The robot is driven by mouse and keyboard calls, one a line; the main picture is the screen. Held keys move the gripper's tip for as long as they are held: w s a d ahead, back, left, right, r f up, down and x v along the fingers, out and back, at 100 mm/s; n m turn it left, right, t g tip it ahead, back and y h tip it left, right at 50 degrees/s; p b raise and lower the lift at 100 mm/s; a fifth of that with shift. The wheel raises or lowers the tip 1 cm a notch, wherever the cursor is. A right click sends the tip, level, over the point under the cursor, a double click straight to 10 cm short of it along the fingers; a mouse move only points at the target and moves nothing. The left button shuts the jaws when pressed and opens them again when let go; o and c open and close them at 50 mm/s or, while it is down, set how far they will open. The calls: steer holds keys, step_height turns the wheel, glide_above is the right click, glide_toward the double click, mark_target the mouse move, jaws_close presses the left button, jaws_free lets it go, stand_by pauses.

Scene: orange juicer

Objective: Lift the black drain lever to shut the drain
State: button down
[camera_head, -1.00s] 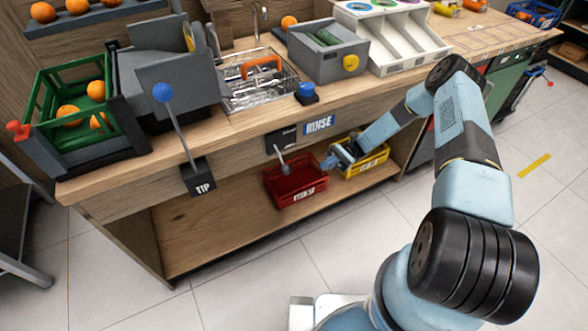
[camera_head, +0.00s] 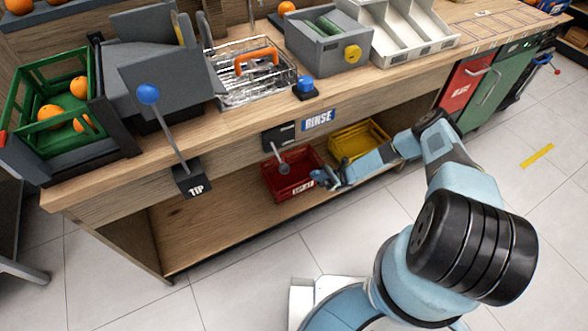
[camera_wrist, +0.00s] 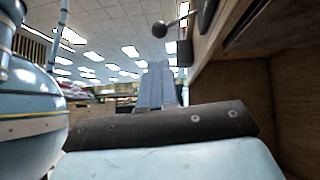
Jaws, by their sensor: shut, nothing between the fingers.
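The drain lever (camera_head: 284,167) has a grey ball end and hangs down from a black housing (camera_head: 280,138) on the counter front. In the wrist view its ball (camera_wrist: 160,29) and arm show at the top, beyond and above my fingers. My gripper (camera_head: 319,178) is shut and empty, to the right of and slightly below the lever ball in the head view, in front of the red bin's right side. Its closed fingers (camera_wrist: 155,84) point up in the wrist view. I see no contact between gripper and lever.
A red bin (camera_head: 290,192) and a yellow bin (camera_head: 359,142) stand on the shelf below the counter. A sink with a wire basket (camera_head: 230,90) is above. A blue-balled TIP lever (camera_head: 149,94) is at left. The counter's underside is close on the right of the wrist view.

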steer(key=shift+a, duration=0.1)
glide_toward(279, 157)
steer(key=s, duration=0.1)
steer(key=s+r, duration=0.1)
steer(key=s, duration=0.1)
steer(key=s+a, duration=0.1)
steer(key=s, duration=0.1)
steer(key=shift+r, duration=0.25)
stand_by(0.3)
